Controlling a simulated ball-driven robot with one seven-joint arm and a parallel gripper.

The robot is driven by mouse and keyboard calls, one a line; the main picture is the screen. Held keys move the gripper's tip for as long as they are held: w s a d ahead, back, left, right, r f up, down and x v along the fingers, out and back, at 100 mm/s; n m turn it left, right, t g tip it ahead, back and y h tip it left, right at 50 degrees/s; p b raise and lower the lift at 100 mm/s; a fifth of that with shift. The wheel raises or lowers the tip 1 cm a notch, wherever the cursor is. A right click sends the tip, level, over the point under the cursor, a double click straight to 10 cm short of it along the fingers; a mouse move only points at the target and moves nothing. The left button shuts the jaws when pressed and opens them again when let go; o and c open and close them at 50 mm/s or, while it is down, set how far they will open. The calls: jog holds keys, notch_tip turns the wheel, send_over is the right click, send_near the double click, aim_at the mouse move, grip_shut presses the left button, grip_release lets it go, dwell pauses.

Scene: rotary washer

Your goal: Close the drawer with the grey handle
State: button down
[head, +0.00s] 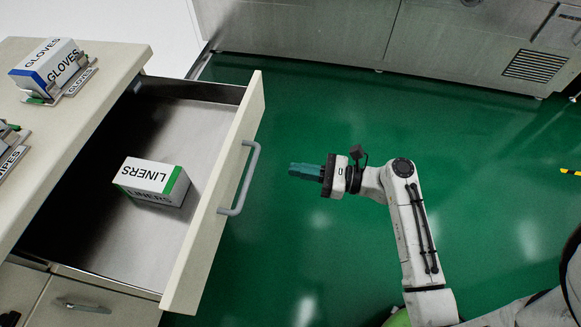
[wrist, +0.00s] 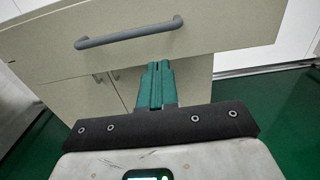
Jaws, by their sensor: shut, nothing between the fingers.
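The drawer (head: 211,127) stands pulled out of the cream cabinet in the head view, with a white and green LINERS box (head: 152,181) lying inside. Its grey bar handle (head: 240,178) is on the drawer front. In the wrist view the grey handle (wrist: 129,33) crosses the drawer front (wrist: 222,30) above the fingertips. My gripper (head: 291,170) is shut and empty, with teal fingers pointing at the drawer front. It is to the right of the handle in the head view, with a gap of green floor between. The fingers also show in the wrist view (wrist: 157,66).
A GLOVES box (head: 48,68) sits in a holder on the cabinet top (head: 105,55). A closed lower compartment with a handle (head: 83,308) is below the drawer. Steel units (head: 310,30) line the back. Green floor (head: 310,110) is clear around my gripper.

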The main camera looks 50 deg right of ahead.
aim_at(240, 161)
jog(key=x, duration=1.2)
jog(key=shift+w+a+p, duration=0.3)
jog(key=b+x, duration=0.1)
jog(key=x, duration=1.7)
jog(key=shift+f, duration=0.1)
jog(key=b+x, duration=0.8)
jog(key=x, duration=0.8)
jog(key=shift+w+a+f, duration=0.1)
jog(key=shift+w, duration=0.1)
jog(key=shift+w+a+b, duration=0.2)
jog(key=shift+w+b, duration=0.15)
jog(key=shift+w, duration=0.05)
jog(key=shift+r, duration=0.35)
